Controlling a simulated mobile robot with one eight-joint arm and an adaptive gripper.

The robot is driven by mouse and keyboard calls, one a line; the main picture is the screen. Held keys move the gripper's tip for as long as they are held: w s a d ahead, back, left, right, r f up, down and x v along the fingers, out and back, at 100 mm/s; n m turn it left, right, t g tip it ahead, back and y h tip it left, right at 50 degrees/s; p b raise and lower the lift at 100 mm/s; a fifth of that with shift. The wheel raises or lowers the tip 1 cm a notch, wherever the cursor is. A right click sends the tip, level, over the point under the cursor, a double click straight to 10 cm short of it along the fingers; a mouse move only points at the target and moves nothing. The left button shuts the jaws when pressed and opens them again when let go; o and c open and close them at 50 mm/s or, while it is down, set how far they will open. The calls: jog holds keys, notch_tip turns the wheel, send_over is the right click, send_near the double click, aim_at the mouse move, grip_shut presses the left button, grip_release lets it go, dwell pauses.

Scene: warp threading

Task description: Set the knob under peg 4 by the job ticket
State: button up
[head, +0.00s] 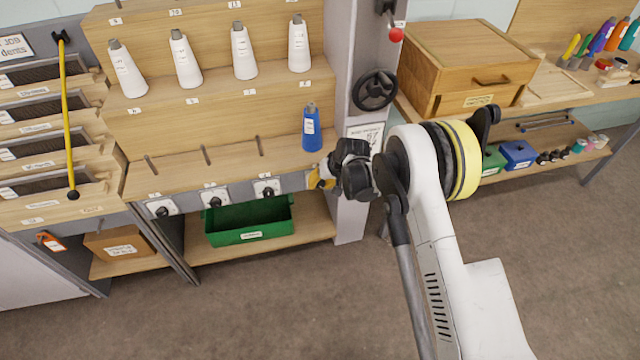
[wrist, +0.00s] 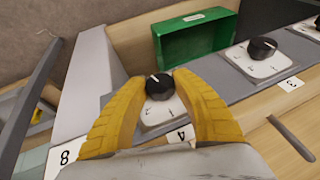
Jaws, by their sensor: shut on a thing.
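The black knob (wrist: 160,87) under peg 4 sits on a white dial plate (wrist: 158,116) in the wrist view, above a card reading 4 (wrist: 182,134). Its white mark points toward the picture's upper left. My gripper (wrist: 162,82) has its yellow fingers on both sides of the knob and is shut on it. In the head view my gripper (head: 320,179) is at the rack's right end and hides this knob. A blue cone (head: 312,130) stands on the peg above. A printed ticket (head: 366,133) is on the grey post; its text is too small to read surely.
More knobs (head: 267,192) line the rack edge to the left. A green bin (head: 250,222) is on the shelf below. The grey post (head: 350,210) with a black handwheel (head: 374,90) stands close at the right. Bare pegs (head: 205,155) stick out above.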

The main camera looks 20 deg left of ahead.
jog(key=shift+m+g+y, duration=0.3)
jog(key=shift+g+y, duration=0.4)
jog(key=shift+y, duration=0.7)
jog(key=o, duration=1.2)
jog(key=v, duration=1.2)
jog(key=shift+w+d+f, duration=0.1)
jog(key=shift+w+d, duration=0.05)
